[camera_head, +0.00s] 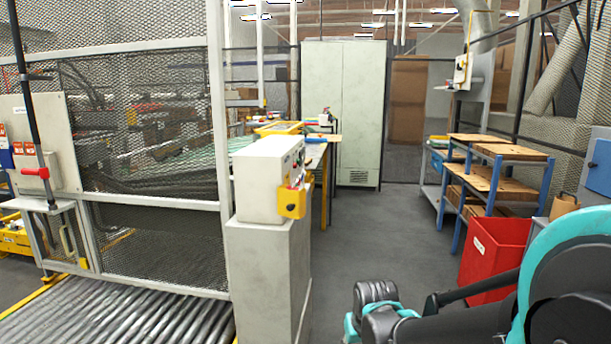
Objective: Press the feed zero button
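A light grey control box (262,180) stands on a pale pedestal (262,270) near the middle of the view. Its controls are on the right-hand face, seen at a steep angle. A yellow part with a dark round knob (292,204) sticks out from that face. Small coloured controls show above it, too small to tell apart, so I cannot pick out the feed zero button. My teal and dark grey arm fills the lower right corner, to the right of the pedestal and apart from it. My gripper's fingertips cannot be made out.
A roller conveyor (130,312) and mesh fence (140,130) lie on the left. A red bin (492,258) and a blue-framed shelf (490,180) stand on the right. A tall pale cabinet (345,110) is at the back. Grey floor (375,235) between pedestal and shelf is clear.

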